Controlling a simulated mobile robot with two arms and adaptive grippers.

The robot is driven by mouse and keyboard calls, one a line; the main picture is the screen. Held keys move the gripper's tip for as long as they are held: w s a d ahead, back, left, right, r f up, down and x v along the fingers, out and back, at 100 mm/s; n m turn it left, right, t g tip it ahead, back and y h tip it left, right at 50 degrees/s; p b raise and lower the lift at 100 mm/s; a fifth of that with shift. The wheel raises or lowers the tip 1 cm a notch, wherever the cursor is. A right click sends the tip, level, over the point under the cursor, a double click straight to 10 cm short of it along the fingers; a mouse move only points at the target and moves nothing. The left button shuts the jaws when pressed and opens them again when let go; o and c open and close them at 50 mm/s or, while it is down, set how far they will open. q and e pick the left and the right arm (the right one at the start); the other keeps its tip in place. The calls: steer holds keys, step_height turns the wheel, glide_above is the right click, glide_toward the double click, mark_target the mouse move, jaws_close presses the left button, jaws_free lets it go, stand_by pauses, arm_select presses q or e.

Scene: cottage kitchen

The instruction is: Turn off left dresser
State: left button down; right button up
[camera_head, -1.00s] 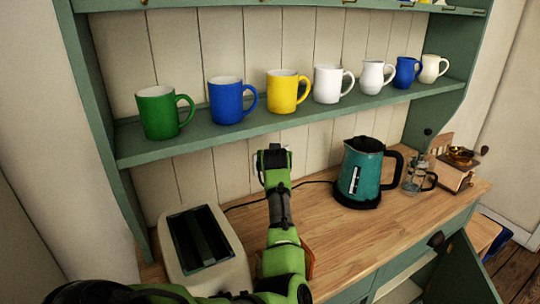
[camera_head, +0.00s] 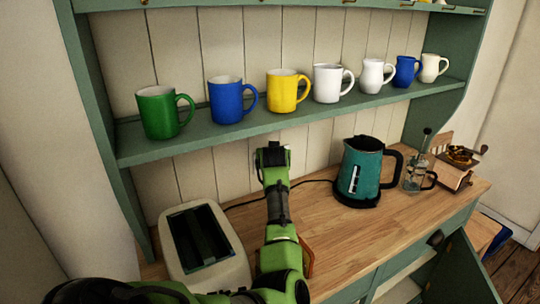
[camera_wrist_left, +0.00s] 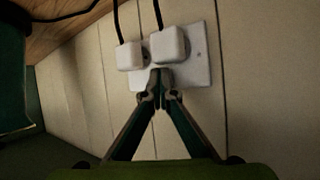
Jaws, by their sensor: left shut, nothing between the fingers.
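The dresser (camera_head: 340,225) is green with a wooden worktop and a panelled back. In the left wrist view a white wall socket plate (camera_wrist_left: 200,68) is fixed to the back panels, with two white plugs, one on the left (camera_wrist_left: 129,55) and one on the right (camera_wrist_left: 167,45), and black cords. My left gripper (camera_wrist_left: 160,76) is shut and empty, its tips at the plate's lower edge just below the right plug. Whether the tips touch the plate I cannot tell. In the head view my left gripper (camera_head: 272,150) hides most of the socket. My right gripper is not in view.
A cream toaster (camera_head: 222,240) stands on the worktop to the left of my arm. A teal kettle (camera_head: 360,172), a glass press (camera_head: 417,172) and a coffee grinder (camera_head: 458,168) stand to the right. Several mugs line the shelf (camera_head: 200,140) above.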

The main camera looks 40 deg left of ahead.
arm_select(q)
steer(key=shift+d, duration=0.1)
steer(key=shift+s+d+f+p, duration=0.1)
steer(key=shift+s+d+p, duration=0.1)
steer(key=shift+d+p, duration=0.35)
steer(key=d, duration=0.1)
steer(key=s+d+p, duration=0.1)
steer(key=d, duration=0.1)
steer(key=d+p, duration=0.1)
steer(key=shift+s+d+f, duration=0.2)
steer(key=shift+d+f, duration=0.15)
steer(key=shift+d, duration=0.05)
stand_by(0.6)
